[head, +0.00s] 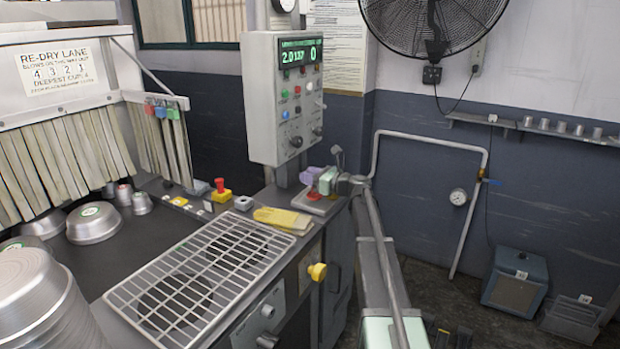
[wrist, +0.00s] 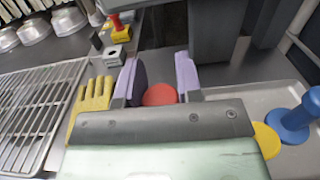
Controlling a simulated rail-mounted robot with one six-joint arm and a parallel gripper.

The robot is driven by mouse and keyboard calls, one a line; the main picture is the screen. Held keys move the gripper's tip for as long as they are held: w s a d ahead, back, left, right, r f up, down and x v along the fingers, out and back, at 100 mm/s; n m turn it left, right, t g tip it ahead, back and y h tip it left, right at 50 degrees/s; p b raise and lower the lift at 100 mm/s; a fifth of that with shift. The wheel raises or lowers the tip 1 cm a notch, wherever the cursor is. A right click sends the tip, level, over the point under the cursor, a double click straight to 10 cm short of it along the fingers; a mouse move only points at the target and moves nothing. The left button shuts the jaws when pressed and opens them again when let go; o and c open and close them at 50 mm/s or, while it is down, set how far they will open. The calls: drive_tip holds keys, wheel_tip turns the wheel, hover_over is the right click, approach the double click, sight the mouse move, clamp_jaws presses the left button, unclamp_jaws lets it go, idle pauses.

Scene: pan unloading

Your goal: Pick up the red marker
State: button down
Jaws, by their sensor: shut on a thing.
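The red marker (wrist: 160,94) shows as a round red piece between the two lilac fingers of my gripper (wrist: 158,78) in the wrist view. My gripper is shut on it; the gripper body hides its lower part. In the head view my gripper (head: 318,178) is small and sits over the grey tray beside the control box, with red (head: 313,195) showing just under it. I cannot tell whether the marker touches the tray.
A blue marker (wrist: 293,118) with a knob and a yellow disc (wrist: 266,140) lie right of my gripper on the grey tray (wrist: 232,97). A yellow glove (head: 282,218) lies beside the wire rack (head: 200,280). The control box (head: 285,100) stands close behind. Metal pans (head: 93,222) are left.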

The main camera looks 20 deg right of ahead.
sight(310, 193)
wheel_tip(310, 193, up, 17)
drive_tip(key=p, duration=1.5)
